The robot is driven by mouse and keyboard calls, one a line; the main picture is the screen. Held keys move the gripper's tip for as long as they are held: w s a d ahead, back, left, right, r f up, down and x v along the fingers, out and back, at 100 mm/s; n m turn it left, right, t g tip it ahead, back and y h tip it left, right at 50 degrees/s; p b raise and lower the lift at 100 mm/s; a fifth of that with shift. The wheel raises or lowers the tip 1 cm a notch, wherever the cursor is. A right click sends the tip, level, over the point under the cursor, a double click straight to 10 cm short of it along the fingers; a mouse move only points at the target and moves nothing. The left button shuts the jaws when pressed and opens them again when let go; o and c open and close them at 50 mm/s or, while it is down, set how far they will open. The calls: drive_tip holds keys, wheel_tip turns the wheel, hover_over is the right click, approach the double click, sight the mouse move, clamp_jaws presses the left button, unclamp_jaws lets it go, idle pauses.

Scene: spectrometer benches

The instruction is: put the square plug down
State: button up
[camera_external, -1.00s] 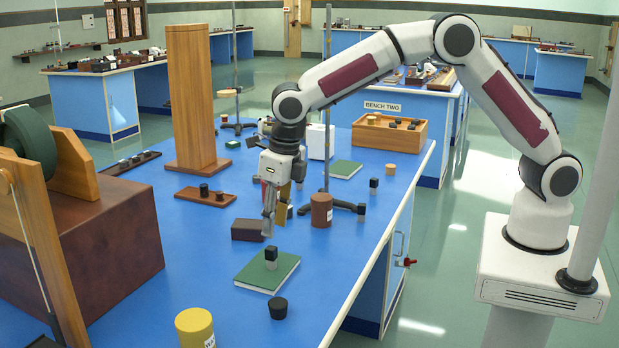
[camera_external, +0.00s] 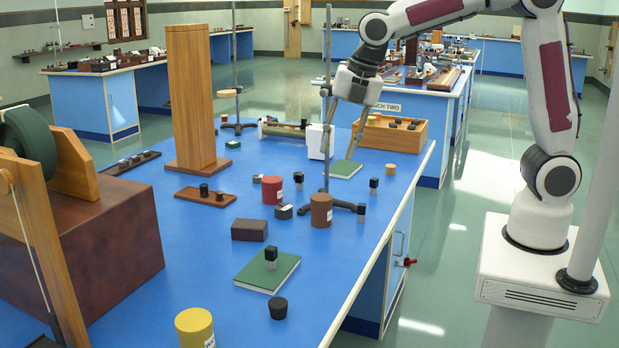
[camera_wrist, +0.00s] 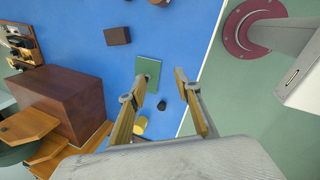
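A square plug (camera_external: 271,254) with a black block top and a pale lower part stands upright on the green book (camera_external: 252,273) near the front of the blue bench. My gripper (camera_external: 339,158) is well away from it, raised toward the back right of the bench. Its two fingers are spread with nothing between them. In the wrist view the open fingers (camera_wrist: 157,88) show with the green book (camera_wrist: 148,68) far below; the plug is too small there to make out clearly.
A black round stopper (camera_external: 278,307) and a yellow cylinder (camera_external: 194,328) stand in front of the book. A dark box (camera_external: 249,229), brown cylinder (camera_external: 321,210), red cylinder (camera_external: 272,189) and upright stand rod (camera_external: 327,110) are behind it. A wooden box (camera_external: 390,133) sits at the back right.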

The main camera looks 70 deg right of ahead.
drive_tip(key=s+d+r+m+t, duration=0.1)
drive_tip(key=s+d+r+m, duration=0.4)
drive_tip(key=s+d+m, duration=0.45)
drive_tip(key=s+d+f+m, duration=0.1)
drive_tip(key=s+m, duration=0.5)
drive_tip(key=s, duration=0.1)
drive_tip(key=s+d+f+m+t, duration=0.1)
drive_tip(key=s+d+f+m, duration=0.1)
drive_tip(key=s+m, duration=0.4)
drive_tip(key=shift+s+m, duration=0.35)
drive_tip(key=shift+s, duration=0.9)
drive_tip(key=shift+o, duration=0.4)
drive_tip(key=shift+d+f, duration=0.15)
drive_tip(key=shift+f, duration=0.05)
drive_tip(key=m+g+h, duration=0.2)
drive_tip(key=m+g, duration=0.3)
drive_tip(key=m, duration=0.9)
hover_over(361, 205)
wheel_tip(361, 205, down, 19)
drive_tip(key=shift+s+f, duration=0.1)
drive_tip(key=shift+f, duration=0.05)
drive_tip(key=shift+m, duration=0.9)
